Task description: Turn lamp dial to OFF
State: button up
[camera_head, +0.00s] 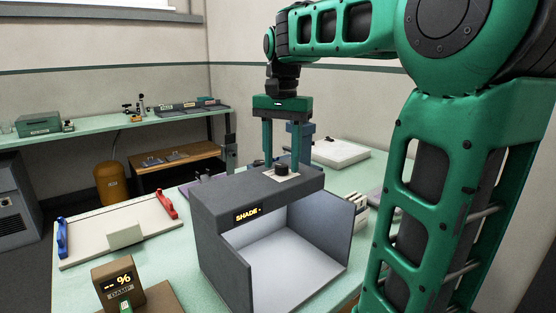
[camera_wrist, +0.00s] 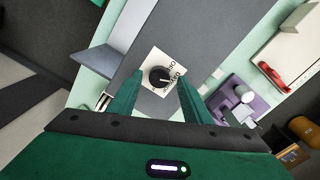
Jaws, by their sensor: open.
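The lamp dial (camera_head: 282,169) is a black round knob on a white plate, on top of the grey light booth (camera_head: 217,198). In the wrist view the dial (camera_wrist: 160,76) shows a light pointer line directed to the right. Printed labels curve around its right side; I cannot read them all clearly, though one near the top right looks like OFF. The booth's front display (camera_head: 248,215) reads "SHADE -". My gripper (camera_head: 281,158) points down over the dial, open, its green fingers on either side of the knob. I cannot tell whether they touch it.
A white board with blue and red clamps (camera_head: 118,228) lies left of the booth. A brown "%" meter (camera_head: 115,284) stands at the front left. A purple item (camera_wrist: 240,98) lies beside the booth. A white tray (camera_head: 339,152) sits behind it.

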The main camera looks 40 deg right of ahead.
jog(key=shift+f, duration=0.15)
jog(key=shift+c, duration=0.4)
jog(key=c, duration=1)
jog(key=shift+n, duration=0.3)
jog(key=n, duration=0.4)
jog(key=shift+w+n, duration=0.1)
jog(key=shift+n, duration=0.2)
jog(key=n, duration=0.4)
jog(key=shift+n, duration=0.4)
